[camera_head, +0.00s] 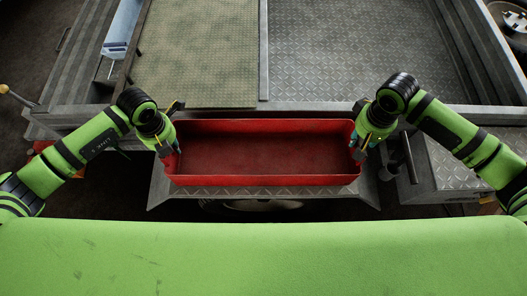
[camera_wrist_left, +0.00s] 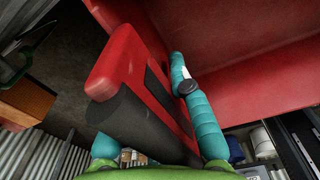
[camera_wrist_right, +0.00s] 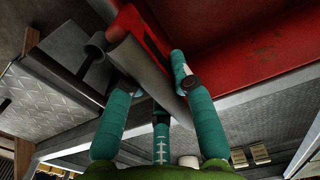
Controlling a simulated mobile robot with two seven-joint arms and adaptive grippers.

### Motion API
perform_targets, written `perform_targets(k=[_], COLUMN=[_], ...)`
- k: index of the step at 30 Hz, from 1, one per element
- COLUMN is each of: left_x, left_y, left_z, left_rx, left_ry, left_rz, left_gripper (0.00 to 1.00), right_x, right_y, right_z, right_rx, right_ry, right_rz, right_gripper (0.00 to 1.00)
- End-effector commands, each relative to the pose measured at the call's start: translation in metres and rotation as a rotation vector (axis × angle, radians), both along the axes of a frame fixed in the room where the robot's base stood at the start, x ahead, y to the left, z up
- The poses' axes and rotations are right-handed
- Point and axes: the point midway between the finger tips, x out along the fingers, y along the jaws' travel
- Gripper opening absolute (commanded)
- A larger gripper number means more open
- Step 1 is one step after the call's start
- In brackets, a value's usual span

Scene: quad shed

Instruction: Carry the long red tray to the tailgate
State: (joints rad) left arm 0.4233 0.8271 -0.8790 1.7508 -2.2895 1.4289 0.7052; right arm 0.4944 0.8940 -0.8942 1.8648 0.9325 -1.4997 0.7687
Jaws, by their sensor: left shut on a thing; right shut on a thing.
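The long red tray (camera_head: 268,150) is empty and spans between my two grippers in the head view. It looks level, over the tailgate (camera_head: 265,191), a metal tread-plate shelf whose front edge shows below it. Whether the tray touches it I cannot tell. My left gripper (camera_head: 172,150) is shut on the tray's left end; in the left wrist view its teal fingers are around a dark grip (camera_wrist_left: 140,125) by the red wall. My right gripper (camera_head: 358,146) is shut on the right end; in the right wrist view its fingers are around a grey grip (camera_wrist_right: 145,70).
Behind the tray lies a metal bed with a green mat (camera_head: 200,60) on the left and bare tread plate (camera_head: 350,50) on the right. A metal step box (camera_head: 445,165) stands to the right. A blue-white object (camera_head: 122,28) is at upper left.

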Motion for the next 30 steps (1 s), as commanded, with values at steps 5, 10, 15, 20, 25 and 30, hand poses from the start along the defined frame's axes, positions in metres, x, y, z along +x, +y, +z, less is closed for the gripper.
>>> perform_targets(k=[5, 10, 15, 20, 25, 30], left_x=[0.001, 0.001, 0.001, 0.001, 0.001, 0.002], left_y=[0.003, 0.003, 0.004, 0.004, 0.005, 0.005], left_z=[0.019, 0.036, 0.047, 0.048, 0.048, 0.048], left_rx=[0.005, 0.006, 0.007, 0.008, 0.009, 0.010], left_ry=[-0.002, -0.001, -0.001, -0.001, -0.001, -0.002], left_rz=[0.004, 0.005, 0.005, 0.006, 0.006, 0.007], left_gripper=[0.00, 0.00, 0.00, 0.00, 0.00, 0.00], right_x=[0.001, 0.001, 0.001, 0.001, 0.001, 0.001], right_y=[-0.005, -0.005, -0.006, -0.007, -0.007, -0.008], right_z=[0.018, 0.035, 0.046, 0.047, 0.046, 0.046], right_rx=[-0.011, -0.013, -0.015, -0.016, -0.017, -0.018], right_ry=[-0.002, -0.002, -0.001, -0.001, 0.000, 0.000], right_rz=[-0.005, -0.006, -0.006, -0.007, -0.008, -0.008], right_gripper=[0.00, 0.00, 0.00, 0.00, 0.00, 0.00])
